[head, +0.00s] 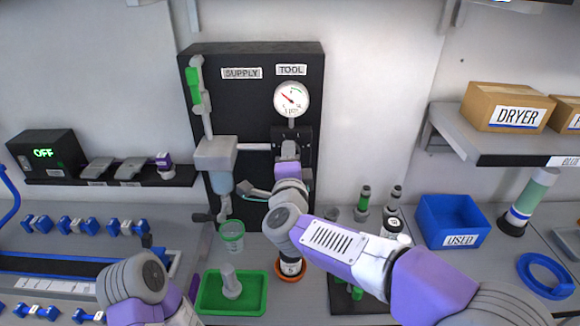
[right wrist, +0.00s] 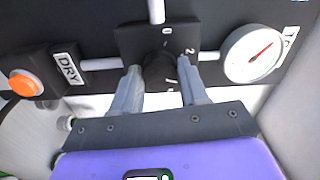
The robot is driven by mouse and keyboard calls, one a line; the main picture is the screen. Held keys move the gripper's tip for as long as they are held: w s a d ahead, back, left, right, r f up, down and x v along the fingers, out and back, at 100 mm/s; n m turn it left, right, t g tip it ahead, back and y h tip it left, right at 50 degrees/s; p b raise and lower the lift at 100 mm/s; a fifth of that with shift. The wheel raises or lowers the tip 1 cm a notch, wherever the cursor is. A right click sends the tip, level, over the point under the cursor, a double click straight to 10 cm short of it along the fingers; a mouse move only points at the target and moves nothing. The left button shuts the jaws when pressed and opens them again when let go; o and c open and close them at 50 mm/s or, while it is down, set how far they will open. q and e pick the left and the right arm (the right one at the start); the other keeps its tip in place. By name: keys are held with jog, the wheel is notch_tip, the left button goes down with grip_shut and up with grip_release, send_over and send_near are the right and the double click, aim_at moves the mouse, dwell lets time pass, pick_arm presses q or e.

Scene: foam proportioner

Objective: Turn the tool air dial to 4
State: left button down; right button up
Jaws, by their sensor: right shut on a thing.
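The tool air dial (right wrist: 160,76) is a black knob on a black plate with white numbers, of which 0 and 2 are readable in the right wrist view. My right gripper (right wrist: 159,82) is shut on this knob, one finger on each side. In the head view the right gripper (head: 289,150) is at the panel below the TOOL label, and hides most of the knob. The white round gauge (head: 291,99) with a red needle sits above the knob; it also shows in the right wrist view (right wrist: 252,53). Only part of my left arm shows at lower left; its gripper is not seen.
The black panel (head: 255,58) carries SUPPLY and TOOL labels, a pipe with a green handle (head: 193,88), and a grey filter unit (head: 216,154). A green tray (head: 211,304), bottles and a blue USED bin (head: 453,220) stand on the bench. An orange button (right wrist: 22,82) is beside a DRY label.

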jog(key=shift+m+b, duration=0.3)
jog(key=shift+m, duration=0.2)
jog(key=o, duration=1.1)
jog(key=shift+c, duration=0.2)
jog(key=s, duration=0.7)
jog(key=shift+s, duration=0.35)
